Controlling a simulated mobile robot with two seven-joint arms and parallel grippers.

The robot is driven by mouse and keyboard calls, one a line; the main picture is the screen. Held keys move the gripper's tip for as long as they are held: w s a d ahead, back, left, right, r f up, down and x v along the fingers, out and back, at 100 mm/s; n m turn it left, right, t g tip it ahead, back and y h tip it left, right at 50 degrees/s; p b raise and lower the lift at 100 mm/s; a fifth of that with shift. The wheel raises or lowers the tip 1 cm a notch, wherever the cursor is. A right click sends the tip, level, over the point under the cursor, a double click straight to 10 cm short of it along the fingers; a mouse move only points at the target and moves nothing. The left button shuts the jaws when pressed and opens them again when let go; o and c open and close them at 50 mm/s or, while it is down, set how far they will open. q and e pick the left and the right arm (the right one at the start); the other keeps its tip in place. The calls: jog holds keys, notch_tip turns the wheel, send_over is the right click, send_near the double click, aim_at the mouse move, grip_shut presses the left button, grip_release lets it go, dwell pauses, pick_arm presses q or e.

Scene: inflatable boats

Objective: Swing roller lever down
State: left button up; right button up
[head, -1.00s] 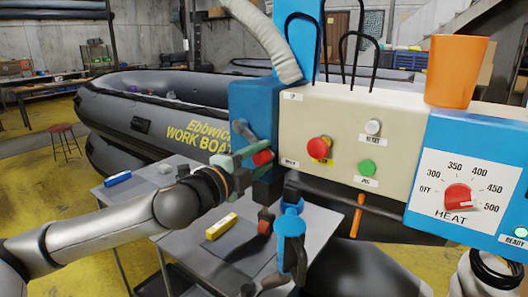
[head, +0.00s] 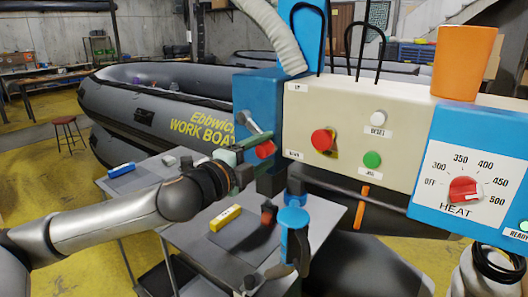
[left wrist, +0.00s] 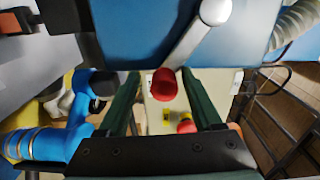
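The roller lever (head: 254,126) is a grey metal arm on the machine's blue end housing (head: 258,90), slanting down to a red knob (head: 265,149). In the left wrist view the lever (left wrist: 196,42) runs from a pale round end to the red knob (left wrist: 166,83). My left gripper (head: 248,158) is at the knob from the left. In the left wrist view its two green fingers (left wrist: 162,90) stand apart with the knob between their tips. Gaps show on both sides of the knob. My right gripper is not in view.
The cream control panel (head: 345,100) has a red stop button (head: 323,140), a white button and a green button. An orange cup (head: 464,62) stands on top. A grey table (head: 190,235) below holds a yellow block (head: 226,217). A grey boat (head: 155,100) lies behind.

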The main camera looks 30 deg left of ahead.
pick_arm(q)
jog(key=shift+r, duration=0.1)
jog(key=shift+s+a+b, duration=0.2)
jog(key=shift+s+b, duration=1.05)
jog(key=shift+s, duration=0.75)
jog(key=s+b, duration=0.8)
jog(key=b, duration=0.2)
jog(key=shift+s+a, duration=0.25)
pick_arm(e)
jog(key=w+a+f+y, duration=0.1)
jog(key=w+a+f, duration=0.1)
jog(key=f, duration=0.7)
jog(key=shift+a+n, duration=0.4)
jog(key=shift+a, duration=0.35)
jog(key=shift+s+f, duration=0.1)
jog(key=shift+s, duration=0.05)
pick_arm(q)
jog(key=shift+c, duration=0.2)
